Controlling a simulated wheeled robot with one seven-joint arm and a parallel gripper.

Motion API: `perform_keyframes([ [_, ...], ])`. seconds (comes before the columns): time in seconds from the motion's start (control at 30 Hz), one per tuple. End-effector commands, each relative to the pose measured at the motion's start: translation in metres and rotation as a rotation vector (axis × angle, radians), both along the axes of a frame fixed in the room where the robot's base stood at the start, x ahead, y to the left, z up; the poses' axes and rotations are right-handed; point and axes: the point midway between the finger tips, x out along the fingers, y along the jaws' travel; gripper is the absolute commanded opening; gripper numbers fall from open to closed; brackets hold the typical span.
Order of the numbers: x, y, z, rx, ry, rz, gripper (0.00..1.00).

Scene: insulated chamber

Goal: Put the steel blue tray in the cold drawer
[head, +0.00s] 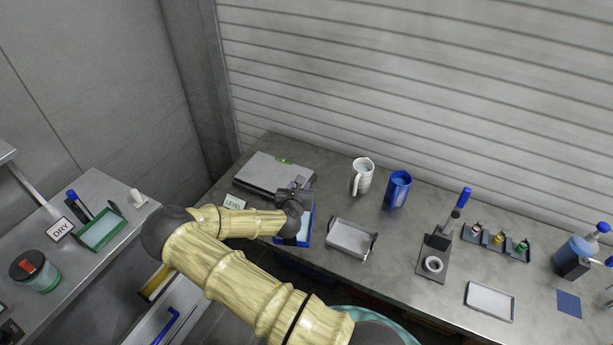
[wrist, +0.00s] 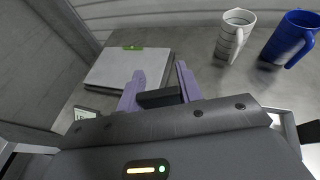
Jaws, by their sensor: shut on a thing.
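The steel blue tray (head: 309,230), with a pale inside, is at the front edge of the bench, partly hidden by my arm. My gripper (head: 297,192) is over its far end. In the wrist view my gripper's purple fingers (wrist: 160,92) are shut on a black handle bar (wrist: 160,97), which appears to be the tray's. The rest of the tray is hidden there. I cannot tell if the tray is lifted. A drawer (head: 183,303) with a blue handle (head: 168,326) stands out at the lower left, partly behind my arm; no label is visible on it.
A flat grey device (head: 270,172) lies behind my gripper, near a LEVEL sign (head: 235,202). A grey tray (head: 351,238) with dark handles is close on the right. A white mug (head: 362,177) and blue mug (head: 398,188) stand behind. The left bench holds a green tray (head: 103,230).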

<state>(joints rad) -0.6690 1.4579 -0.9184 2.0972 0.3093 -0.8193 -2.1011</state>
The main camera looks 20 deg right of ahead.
Motion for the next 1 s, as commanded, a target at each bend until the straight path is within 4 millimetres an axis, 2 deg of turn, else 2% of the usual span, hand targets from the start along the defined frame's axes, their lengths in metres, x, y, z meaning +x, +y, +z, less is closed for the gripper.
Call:
perform_keyframes([
  [0.17, -0.016, 0.027, -0.021, -0.005, 0.004, 0.111, 0.00],
  [0.37, -0.046, 0.064, -0.053, -0.005, 0.009, 0.272, 0.00],
  [0.6, -0.086, 0.106, -0.107, 0.009, 0.012, 0.454, 0.00],
  [0.8, -0.103, 0.122, -0.145, 0.019, 0.013, 0.524, 0.00],
  [1.0, -0.111, 0.129, -0.168, 0.024, 0.013, 0.559, 0.00],
])
